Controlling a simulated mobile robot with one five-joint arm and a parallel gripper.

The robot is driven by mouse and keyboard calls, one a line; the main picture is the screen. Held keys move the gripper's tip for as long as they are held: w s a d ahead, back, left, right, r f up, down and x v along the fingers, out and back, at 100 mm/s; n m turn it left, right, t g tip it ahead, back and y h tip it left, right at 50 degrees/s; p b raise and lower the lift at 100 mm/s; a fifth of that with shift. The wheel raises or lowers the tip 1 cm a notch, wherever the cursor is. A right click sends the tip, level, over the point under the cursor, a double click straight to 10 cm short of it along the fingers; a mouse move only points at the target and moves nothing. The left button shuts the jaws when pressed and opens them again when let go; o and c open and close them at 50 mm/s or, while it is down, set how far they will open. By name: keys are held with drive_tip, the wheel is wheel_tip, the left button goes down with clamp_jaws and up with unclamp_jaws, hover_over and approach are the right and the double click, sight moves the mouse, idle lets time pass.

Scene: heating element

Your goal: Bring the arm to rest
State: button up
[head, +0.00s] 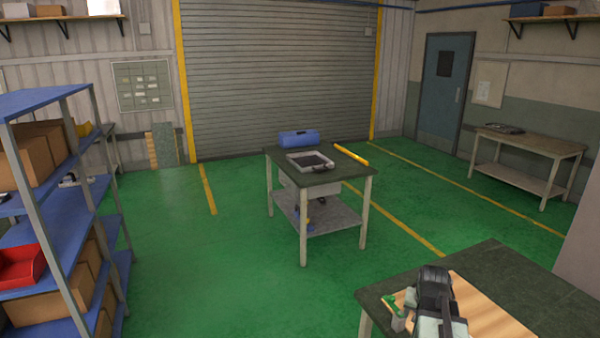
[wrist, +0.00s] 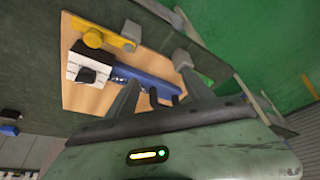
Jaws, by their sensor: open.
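My gripper (wrist: 158,72) shows in the wrist view with its two fingers spread apart. I see nothing held between them. Beyond the fingers is a light wooden board (wrist: 78,98) on a dark green bench top. On the board are a blue bar-shaped part (wrist: 143,82), a white and black block (wrist: 88,66) and a yellow part (wrist: 92,38). Part of the blue piece is hidden behind the fingers. In the head view my arm (head: 434,290) is over the same board (head: 485,308) at the lower right, and it hides part of it.
A workbench (head: 318,178) with a tray (head: 310,161) and a blue case (head: 298,139) stands mid-floor. A blue shelf rack (head: 45,103) with boxes is at the left. Another bench (head: 518,140) is at the right wall. Green floor (head: 230,270) between is clear.

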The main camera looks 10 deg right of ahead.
drive_tip(key=w+a+f+n+y, duration=0.1)
drive_tip(key=w+a+n+y, duration=0.2)
drive_tip(key=a, duration=2)
drive_tip(key=s+a+n+g, duration=0.3)
drive_tip(key=s+a, duration=0.4)
drive_tip(key=shift+s+a+f+g+h, duration=0.25)
drive_tip(key=shift+a+f+g+h, duration=0.05)
drive_tip(key=shift+a+f+g, duration=0.1)
